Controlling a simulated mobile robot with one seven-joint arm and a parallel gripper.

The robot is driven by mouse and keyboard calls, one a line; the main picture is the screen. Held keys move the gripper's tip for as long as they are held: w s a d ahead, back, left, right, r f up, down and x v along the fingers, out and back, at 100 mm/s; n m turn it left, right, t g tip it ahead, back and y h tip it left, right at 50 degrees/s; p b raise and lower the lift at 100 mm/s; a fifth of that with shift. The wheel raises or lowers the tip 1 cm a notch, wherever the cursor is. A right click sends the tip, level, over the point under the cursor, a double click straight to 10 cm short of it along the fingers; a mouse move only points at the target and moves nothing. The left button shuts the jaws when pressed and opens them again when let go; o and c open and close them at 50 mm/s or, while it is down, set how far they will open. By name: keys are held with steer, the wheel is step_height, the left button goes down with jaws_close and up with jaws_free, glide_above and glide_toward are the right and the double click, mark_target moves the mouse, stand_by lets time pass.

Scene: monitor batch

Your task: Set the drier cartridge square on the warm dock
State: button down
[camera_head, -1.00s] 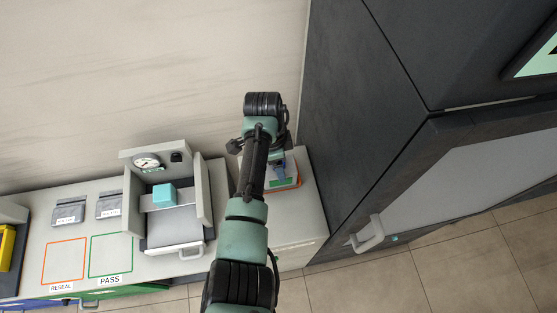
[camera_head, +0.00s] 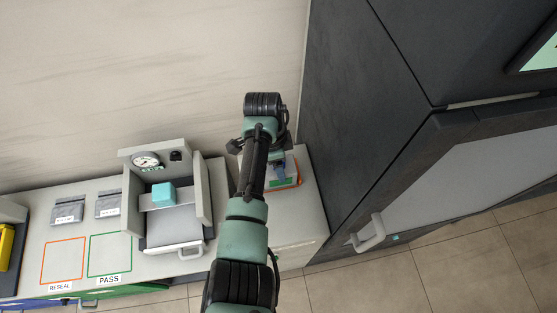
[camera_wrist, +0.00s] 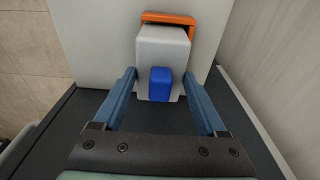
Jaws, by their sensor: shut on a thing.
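My gripper (camera_wrist: 160,77) is shut on a light grey block with a blue part on its near face, which I take as the drier cartridge (camera_wrist: 164,48). The two blue fingers lie along its left and right sides. An orange edge, likely the warm dock's (camera_wrist: 166,18), shows just beyond the cartridge. I cannot tell whether the cartridge rests on it or is square to it. In the head view, my arm hides most of the gripper (camera_head: 278,168), and an orange-edged piece with a green patch (camera_head: 287,182) shows beside it.
A grey fixture with a gauge (camera_head: 147,160) holds a cyan block (camera_head: 164,194) on the counter to the left. Farther left are an orange RESEAL outline (camera_head: 63,261), a green PASS outline (camera_head: 109,255) and two grey pouches. A dark cabinet (camera_head: 375,120) stands close on the right.

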steer(key=shift+f+b, duration=0.3)
steer(key=shift+f, duration=0.1)
jaws_free()
steer(key=w+d+r+n+t, duration=0.1)
steer(key=w+r+n+t, duration=0.2)
steer(key=r, duration=0.8)
steer(key=w+d+r+n+t, duration=0.15)
steer(key=r+n+t, duration=0.3)
steer(key=r, duration=0.65)
steer(key=w+r+n+t, duration=0.25)
steer(key=r+t, duration=0.25)
steer(key=r, duration=0.6)
steer(key=s+a+r+n+t, duration=0.1)
steer(key=s+r+t, duration=0.4)
steer(key=r, duration=0.7)
steer(key=s+r+n+t+y, duration=0.1)
steer(key=s+r+n+t, duration=0.2)
steer(key=r, duration=0.9)
steer(key=s+a+r+n+t, duration=0.1)
steer(key=s+r+t, duration=0.5)
steer(key=s+r, duration=0.3)
step_height(320, 180, up, 3)
steer(key=shift+a+r+n+t+b, duration=0.15)
steer(key=shift+a+n+t+b, duration=0.15)
steer(key=shift+n+t, duration=0.1)
